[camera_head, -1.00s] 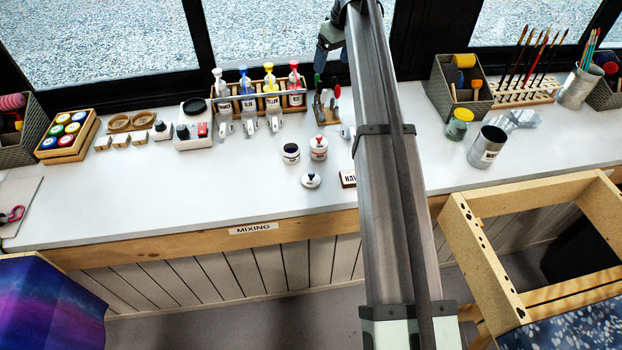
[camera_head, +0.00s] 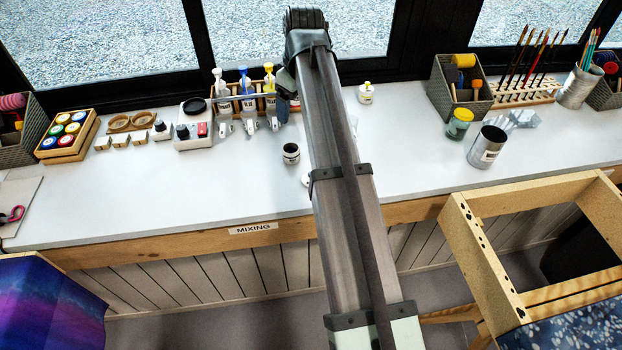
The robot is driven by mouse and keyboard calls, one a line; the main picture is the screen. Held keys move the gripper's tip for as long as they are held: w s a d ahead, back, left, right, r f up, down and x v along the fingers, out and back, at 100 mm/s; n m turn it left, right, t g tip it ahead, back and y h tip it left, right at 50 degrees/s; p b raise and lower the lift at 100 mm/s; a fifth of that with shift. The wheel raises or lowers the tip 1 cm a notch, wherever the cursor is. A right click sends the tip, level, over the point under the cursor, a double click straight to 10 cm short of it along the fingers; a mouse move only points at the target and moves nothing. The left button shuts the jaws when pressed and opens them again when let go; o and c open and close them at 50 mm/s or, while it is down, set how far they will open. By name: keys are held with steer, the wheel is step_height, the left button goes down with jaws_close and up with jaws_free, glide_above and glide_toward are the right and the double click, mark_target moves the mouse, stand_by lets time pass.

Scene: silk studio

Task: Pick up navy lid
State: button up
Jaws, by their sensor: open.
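The navy lid (camera_head: 305,181) is a small white disc with a navy knob, as the earlier view showed. Now only a pale sliver of it shows at the left edge of my arm, on the white counter; the rest is hidden. An open white pot with dark navy contents (camera_head: 291,154) stands just behind it to the left. My gripper (camera_head: 283,108) hangs from the arm's far end, in front of the pump bottles, mostly hidden by my own wrist and arm. It is open, beyond the lid and the pot and apart from the lid. Its fingertips are not clear.
Pump bottles in a wooden rack (camera_head: 222,100) stand at the back. A white jar with a yellow knob (camera_head: 365,93) stands right of my arm. A glass jar (camera_head: 459,123) and a metal can (camera_head: 487,147) are further right. The counter's left front (camera_head: 150,200) is clear.

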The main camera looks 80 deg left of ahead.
steer(key=w+d+f+n+h, duration=0.1)
steer(key=d+f+n, duration=0.1)
steer(key=d+n, duration=0.45)
steer(key=n+t+h, duration=0.1)
steer(key=n, duration=0.6)
glide_above(309, 175)
step_height(309, 175, down, 8)
steer(key=shift+f, duration=0.2)
steer(key=shift+w+a+f, duration=0.1)
steer(key=shift+w+f, duration=0.05)
steer(key=shift+f, duration=1.25)
steer(key=shift+w+a+f, duration=0.1)
steer(key=shift+w+f, duration=0.05)
steer(key=shift+f, duration=1.25)
steer(key=c, duration=1.1)
steer(key=shift+r, duration=0.15)
